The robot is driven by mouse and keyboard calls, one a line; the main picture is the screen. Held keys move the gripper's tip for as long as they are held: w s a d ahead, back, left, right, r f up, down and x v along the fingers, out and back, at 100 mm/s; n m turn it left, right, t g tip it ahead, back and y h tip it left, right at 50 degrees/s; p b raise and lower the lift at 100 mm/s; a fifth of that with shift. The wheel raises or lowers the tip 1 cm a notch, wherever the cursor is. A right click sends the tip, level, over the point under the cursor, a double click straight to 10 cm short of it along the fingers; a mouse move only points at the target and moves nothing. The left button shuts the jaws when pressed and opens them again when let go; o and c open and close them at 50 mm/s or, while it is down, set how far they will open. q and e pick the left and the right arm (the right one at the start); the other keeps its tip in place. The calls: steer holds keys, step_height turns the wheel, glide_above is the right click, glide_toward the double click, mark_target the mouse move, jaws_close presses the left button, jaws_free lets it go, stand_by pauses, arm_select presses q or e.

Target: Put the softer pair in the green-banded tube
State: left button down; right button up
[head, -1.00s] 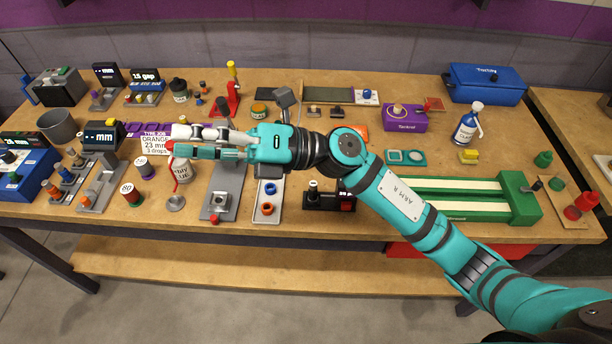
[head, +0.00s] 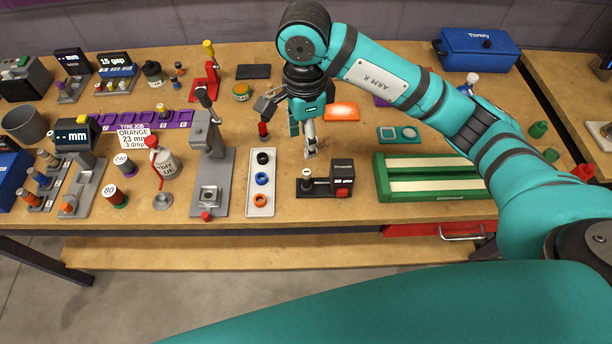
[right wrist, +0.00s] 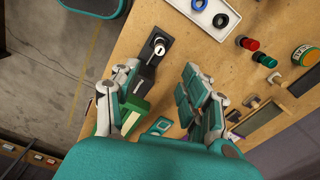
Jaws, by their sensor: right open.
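My right gripper (head: 310,140) hangs fingers-down just behind a black tester (head: 322,186) with a red block. In the right wrist view its fingers (right wrist: 160,100) are spread, with nothing between them. A white tray (head: 259,210) left of it holds a black ring (head: 262,158), a blue ring (head: 262,178) and an orange ring (head: 260,200). Behind the tray, the wrist view shows a red-topped cylinder (right wrist: 249,44) and a green cylinder (right wrist: 269,61). I cannot tell which things are the softer pair or the green-banded tube. My left gripper is out of view.
A grey press (head: 208,165) stands left of the tray. A green-sided track (head: 430,195) lies to the right. Tins marked 240 (head: 126,166) and 80 (head: 115,196) stand at left. My right arm covers part of the bench's right side.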

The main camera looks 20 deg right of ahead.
steer(key=p, duration=0.1)
glide_above(306, 172)
step_height(306, 172, down, 6)
steer(key=shift+a+f, duration=0.15)
steer(key=shift+f, duration=0.05)
step_height(306, 172, down, 4)
steer(key=p, duration=0.2)
steer(key=shift+p, duration=0.35)
steer(key=shift+f, duration=0.65)
jaws_close()
